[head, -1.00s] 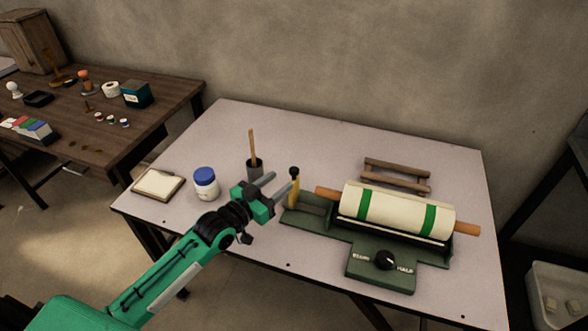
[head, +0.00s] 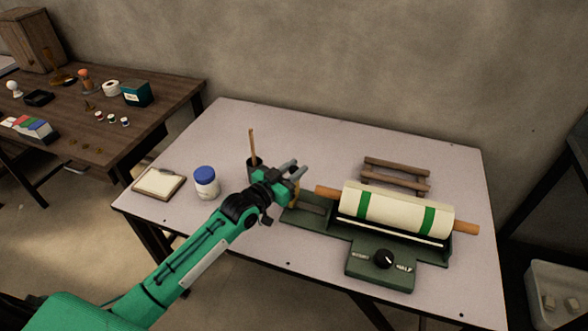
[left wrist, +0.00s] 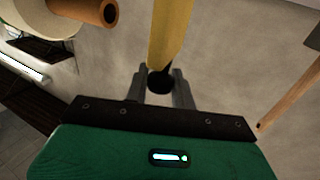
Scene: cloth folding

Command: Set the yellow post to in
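The yellow post (head: 296,198) stands at the left end of the green roller stand (head: 371,277). In the head view my left gripper (head: 296,168) covers most of it, including its dark top. In the left wrist view the yellow post (left wrist: 170,35) runs down from the top edge, and its black knob lies between my left fingers (left wrist: 160,90). The fingers are apart, one on each side of the knob. I cannot tell whether they touch it. My right gripper is not in view.
A cream roller with green bands (head: 395,212) lies on the stand, its wooden handle close to my gripper. A cup with a stick (head: 253,150), a blue-lidded jar (head: 206,183) and a notepad (head: 159,183) stand to the left. A wooden rack (head: 396,175) is behind the roller.

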